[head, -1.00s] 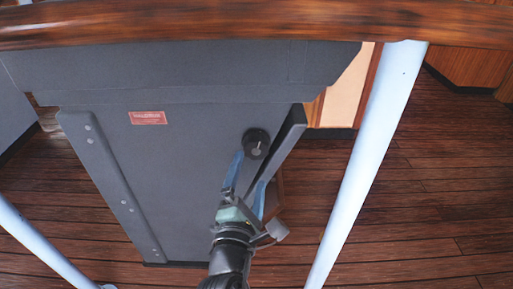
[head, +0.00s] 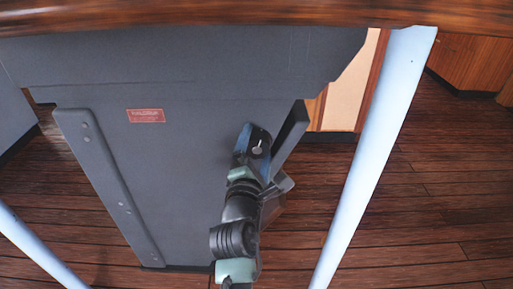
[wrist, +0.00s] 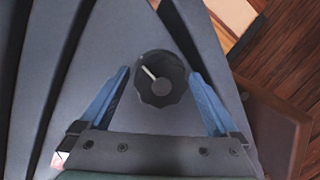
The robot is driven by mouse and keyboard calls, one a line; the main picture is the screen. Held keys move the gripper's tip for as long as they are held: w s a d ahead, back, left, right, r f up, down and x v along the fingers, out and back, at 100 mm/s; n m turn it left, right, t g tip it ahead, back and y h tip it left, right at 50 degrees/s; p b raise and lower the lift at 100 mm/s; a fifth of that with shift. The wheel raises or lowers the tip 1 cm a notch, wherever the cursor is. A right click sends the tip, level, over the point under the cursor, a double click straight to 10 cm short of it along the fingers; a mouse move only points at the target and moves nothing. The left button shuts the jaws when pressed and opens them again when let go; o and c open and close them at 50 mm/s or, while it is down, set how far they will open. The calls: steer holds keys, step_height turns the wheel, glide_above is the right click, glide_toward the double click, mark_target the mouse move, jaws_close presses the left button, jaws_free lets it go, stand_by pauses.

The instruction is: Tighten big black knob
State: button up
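The big black knob (wrist: 161,78) is round with a fluted rim and a pale pointer line, mounted on the grey console panel (head: 185,170). In the wrist view the pointer slants to the upper left. My gripper (wrist: 163,92) is open, with one blue finger on each side of the knob and visible gaps between fingers and knob. In the head view the knob (head: 257,142) shows at the end of my gripper (head: 254,150), partly hidden by the fingers.
A raised grey edge strip (head: 290,138) stands just right of the knob. A red label (head: 146,115) is on the panel. A wooden rail (head: 250,14) crosses the top, and pale blue posts (head: 375,150) stand at both sides.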

steer(key=c, duration=1)
steer(key=shift+o, duration=0.2)
